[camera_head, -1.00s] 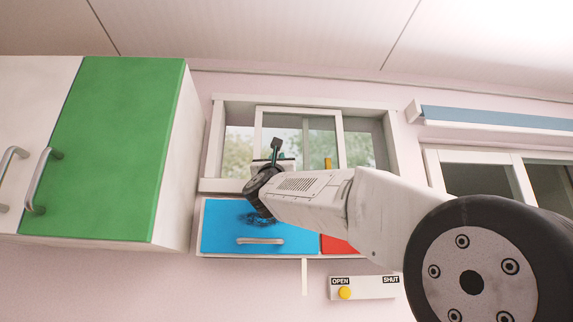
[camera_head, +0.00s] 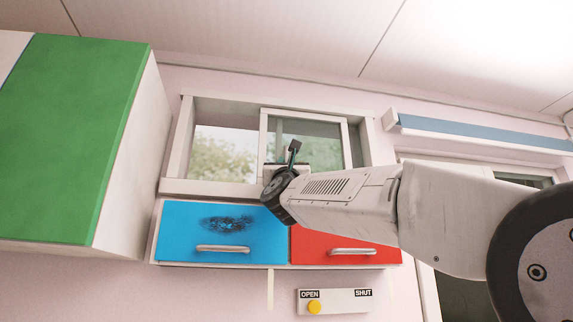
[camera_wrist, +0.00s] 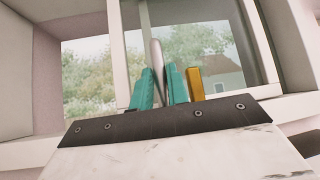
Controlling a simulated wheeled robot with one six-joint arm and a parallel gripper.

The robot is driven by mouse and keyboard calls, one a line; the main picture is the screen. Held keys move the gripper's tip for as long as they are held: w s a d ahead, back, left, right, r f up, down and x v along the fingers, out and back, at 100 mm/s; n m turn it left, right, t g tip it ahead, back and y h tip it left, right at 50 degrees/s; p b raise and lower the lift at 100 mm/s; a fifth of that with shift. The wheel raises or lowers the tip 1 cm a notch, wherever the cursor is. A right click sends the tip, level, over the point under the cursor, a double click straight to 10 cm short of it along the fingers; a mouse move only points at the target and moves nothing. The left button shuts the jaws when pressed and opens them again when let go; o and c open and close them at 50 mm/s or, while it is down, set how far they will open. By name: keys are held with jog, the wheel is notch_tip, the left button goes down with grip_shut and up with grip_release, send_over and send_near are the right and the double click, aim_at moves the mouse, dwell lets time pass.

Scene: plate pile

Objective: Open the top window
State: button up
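The top window (camera_head: 265,140) is above the blue and red drawers, with a white-framed sliding pane (camera_head: 349,140) on the right side of its frame. The left part of the window is uncovered and shows trees. My gripper (camera_head: 290,156) is at the lower left part of the pane. In the wrist view its teal fingers (camera_wrist: 159,76) are close together on both sides of a grey upright handle (camera_wrist: 157,58), and appear shut on it. A yellow upright piece (camera_wrist: 194,83) stands just right of the fingers.
A blue drawer (camera_head: 185,228) with a dark smudge and a red drawer (camera_head: 320,240) are below the window. A green cupboard (camera_head: 70,130) juts out at the left. An OPEN/SHUT panel with a yellow knob (camera_head: 314,307) is lower down.

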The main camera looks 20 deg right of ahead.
jog(key=o, duration=0.3)
jog(key=v, duration=0.7)
jog(key=shift+s+f, duration=0.25)
jog(key=shift+a, duration=0.1)
